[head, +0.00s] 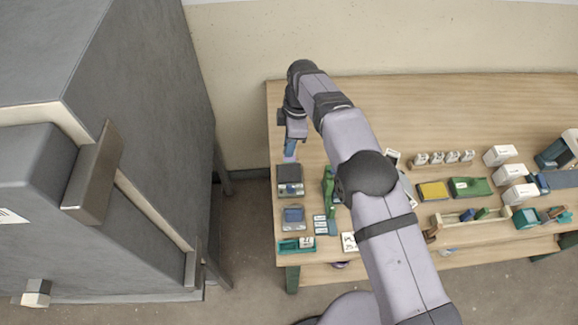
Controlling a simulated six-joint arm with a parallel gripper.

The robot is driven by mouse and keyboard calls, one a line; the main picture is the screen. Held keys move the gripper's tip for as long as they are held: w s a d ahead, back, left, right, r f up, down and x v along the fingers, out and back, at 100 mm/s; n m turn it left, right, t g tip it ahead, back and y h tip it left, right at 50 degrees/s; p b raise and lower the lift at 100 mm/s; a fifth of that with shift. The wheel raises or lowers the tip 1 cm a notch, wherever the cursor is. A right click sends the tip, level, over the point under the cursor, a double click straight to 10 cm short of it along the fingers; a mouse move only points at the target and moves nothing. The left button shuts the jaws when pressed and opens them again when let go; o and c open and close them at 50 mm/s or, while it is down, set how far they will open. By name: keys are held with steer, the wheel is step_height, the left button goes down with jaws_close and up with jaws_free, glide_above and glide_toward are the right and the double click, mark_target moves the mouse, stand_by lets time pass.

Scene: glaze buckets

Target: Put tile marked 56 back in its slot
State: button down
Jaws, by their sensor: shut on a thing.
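My gripper (290,137) is at the left end of the table, pointing down and shut on a small blue piece (290,149). The piece hangs just beyond a dark scale-like device (289,174), seemingly above the table. No marking can be read on it, so I cannot tell whether it is tile 56. A board of small blue and white tiles (320,225) lies nearer the front edge; its numbers are too small to read. My arm crosses the table's middle and hides part of it.
The wooden table (400,95) is clear along its back. A smaller blue device (293,214) and a teal tray (289,245) stand front left. White boxes (500,155), a yellow-topped block (432,190) and a wooden caddy (470,220) stand right. A large grey cabinet (140,90) is left.

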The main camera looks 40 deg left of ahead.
steer(key=shift+s+b, duration=0.1)
steer(key=shift+b, duration=0.2)
steer(key=shift+s+a+b, duration=0.1)
steer(key=shift+s+b, duration=0.15)
steer(key=shift+b, duration=0.8)
steer(key=s+d+f+b, duration=0.1)
steer(key=s+d+b, duration=1.4)
steer(key=b, duration=1.9)
steer(key=shift+s+d+f, duration=0.3)
steer(key=shift+s+f, duration=0.1)
steer(key=shift+s, duration=1.15)
steer(key=shift+f, duration=0.2)
steer(key=shift+f+b, duration=3)
steer(key=shift+f, duration=0.2)
